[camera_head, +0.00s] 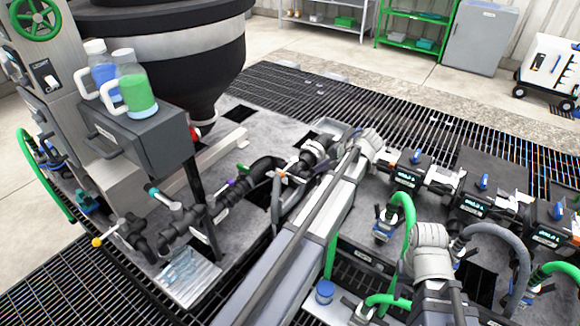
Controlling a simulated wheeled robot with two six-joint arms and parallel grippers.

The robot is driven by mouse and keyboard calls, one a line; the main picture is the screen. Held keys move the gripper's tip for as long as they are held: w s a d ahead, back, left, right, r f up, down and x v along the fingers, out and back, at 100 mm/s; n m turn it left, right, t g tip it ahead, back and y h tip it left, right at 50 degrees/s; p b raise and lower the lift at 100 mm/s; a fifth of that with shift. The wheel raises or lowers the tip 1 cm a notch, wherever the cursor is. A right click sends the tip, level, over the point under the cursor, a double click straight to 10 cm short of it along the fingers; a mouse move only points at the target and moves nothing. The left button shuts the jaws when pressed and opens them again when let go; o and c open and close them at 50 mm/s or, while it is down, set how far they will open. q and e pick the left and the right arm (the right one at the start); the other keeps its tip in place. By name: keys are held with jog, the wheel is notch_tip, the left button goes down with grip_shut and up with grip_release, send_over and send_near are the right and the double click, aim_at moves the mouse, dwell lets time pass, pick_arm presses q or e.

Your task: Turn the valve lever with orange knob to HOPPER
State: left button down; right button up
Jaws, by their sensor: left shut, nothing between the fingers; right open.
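The valve lever with the orange knob (283,174) is on the dark pipe run in the middle, in the head view. Its knob is small and partly crowded by my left gripper (298,168), so the lever's exact angle is unclear. My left gripper reaches down from the wrist at the end of the long grey arm. It is shut and empty, close to the knob; I cannot tell whether they touch. My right gripper (430,240) is at lower right, away from this lever, and is open; its fingertips are hard to make out. No HOPPER label is readable.
Other levers have a yellow knob (97,242), a teal handle (151,189) and a purple tip (231,182). The black hopper (170,60) stands behind. Blue-handled valves (405,172) and green hoses (404,208) crowd the right. Two bottles (134,85) stand on a grey box.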

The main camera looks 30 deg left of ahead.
aim_at(288, 168)
pick_arm(q)
jog(key=shift+w+a+r, duration=0.15)
jog(key=shift+w+a, duration=0.3)
jog(key=shift+a, duration=0.3)
jog(key=shift+a+f+b, duration=0.2)
jog(key=shift+f+b, duration=0.15)
jog(key=shift+b, duration=0.05)
jog(key=a+r+b+x, duration=0.1)
jog(key=a+b+x, duration=0.1)
jog(key=b+x, duration=0.5)
jog(key=x, duration=0.4)
jog(key=shift+a, duration=0.4)
